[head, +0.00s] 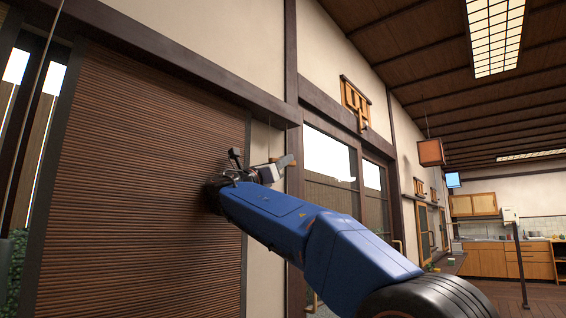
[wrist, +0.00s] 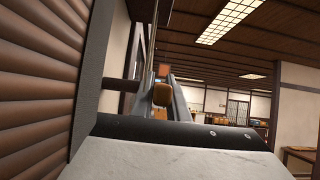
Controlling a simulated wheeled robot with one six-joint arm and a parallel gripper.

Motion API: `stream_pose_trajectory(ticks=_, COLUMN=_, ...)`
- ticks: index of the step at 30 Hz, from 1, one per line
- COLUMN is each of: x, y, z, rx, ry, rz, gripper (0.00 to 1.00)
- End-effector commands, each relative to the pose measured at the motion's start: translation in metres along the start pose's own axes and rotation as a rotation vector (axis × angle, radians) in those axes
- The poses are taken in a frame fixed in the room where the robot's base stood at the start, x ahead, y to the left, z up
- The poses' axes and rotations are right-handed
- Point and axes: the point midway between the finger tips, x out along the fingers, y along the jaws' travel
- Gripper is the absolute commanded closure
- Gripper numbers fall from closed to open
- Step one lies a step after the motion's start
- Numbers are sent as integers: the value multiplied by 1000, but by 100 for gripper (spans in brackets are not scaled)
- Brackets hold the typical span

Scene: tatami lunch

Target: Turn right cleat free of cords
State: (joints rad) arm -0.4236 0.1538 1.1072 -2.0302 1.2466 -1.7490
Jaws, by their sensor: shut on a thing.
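My gripper (head: 276,166) is raised beside the right edge of a brown slatted blind, and a small wooden piece (head: 287,160) shows at its tip. In the wrist view my gripper (wrist: 163,97) has its two grey fingers on either side of an orange-brown wooden block (wrist: 162,94). The block looks like the right cleat, and the fingers are shut on it. Thin cords (wrist: 152,45) hang from above, close behind the block. Whether any cord is still wound on the cleat cannot be told, as the fingers and the wrist hide its lower part.
The slatted blind (head: 140,170) fills the left and also stands close at left in the wrist view (wrist: 40,90). Dark posts and glazed doors (head: 330,160) lie to the right. An orange lantern (head: 430,152) hangs farther back, and a kitchen counter (head: 485,262) stands beyond.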

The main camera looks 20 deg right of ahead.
Motion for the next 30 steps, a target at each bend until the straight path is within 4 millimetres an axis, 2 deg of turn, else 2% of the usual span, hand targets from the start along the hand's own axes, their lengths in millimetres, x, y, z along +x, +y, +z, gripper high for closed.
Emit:
stream_pose_trajectory(ticks=7, x=0, y=-1, z=1, rx=-2, ry=-119, rz=-2, gripper=100)
stream_pose_trajectory(ticks=19, x=-1, y=-1, z=1, rx=1, ry=-138, rz=1, gripper=100)
stream_pose_trajectory(ticks=20, x=-1, y=-1, z=1, rx=1, ry=-138, rz=1, gripper=79)
stream_pose_trajectory(ticks=21, x=-1, y=-1, z=1, rx=0, ry=-138, rz=1, gripper=69)
stream_pose_trajectory(ticks=30, x=-1, y=0, z=1, rx=0, ry=-137, rz=1, gripper=67)
